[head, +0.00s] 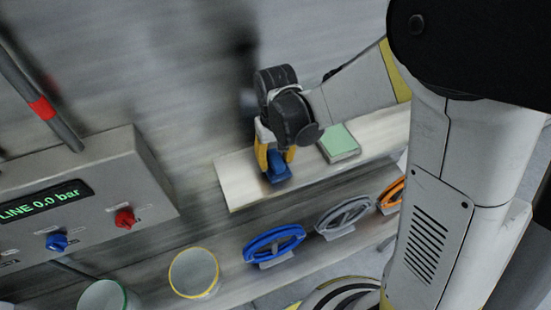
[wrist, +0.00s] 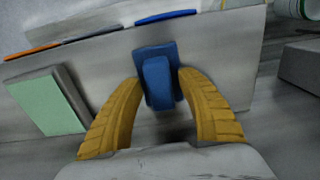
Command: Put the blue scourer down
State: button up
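The blue scourer (head: 278,168) is at the left part of a pale raised board (head: 238,185), with its underside too hidden to tell if it rests there. In the wrist view the scourer (wrist: 157,55) has a wide pad and a narrower raised grip towards me. My gripper (head: 277,158) points down over it. In the wrist view my gripper's two yellow fingers (wrist: 160,76) stand either side of the grip, with narrow gaps showing, so it looks open around the scourer.
A green-topped block (head: 339,142) lies on the board right of the scourer; it also shows in the wrist view (wrist: 46,101). Blue (head: 273,243), grey (head: 342,214) and orange (head: 391,195) handwheels are in front. Round containers (head: 194,273) and a control box (head: 135,165) are left.

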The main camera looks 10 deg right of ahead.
aim_at(279, 158)
notch_tip(279, 158, up, 12)
jog(key=f, duration=0.1)
jog(key=s+d+r+m+t, duration=0.1)
jog(key=s+d+r+t, duration=0.2)
jog(key=s+d, duration=0.2)
jog(key=s+d+r+m+t, duration=0.2)
jog(key=s+d+r+t, duration=0.1)
jog(key=d, duration=0.5)
jog(key=s+t, duration=0.1)
jog(key=s, duration=0.1)
jog(key=shift+s+d+p, duration=0.25)
jog(key=shift+s+p, duration=0.05)
jog(key=shift+s, duration=0.1)
notch_tip(279, 158, down, 26)
jog(key=b, duration=2.6)
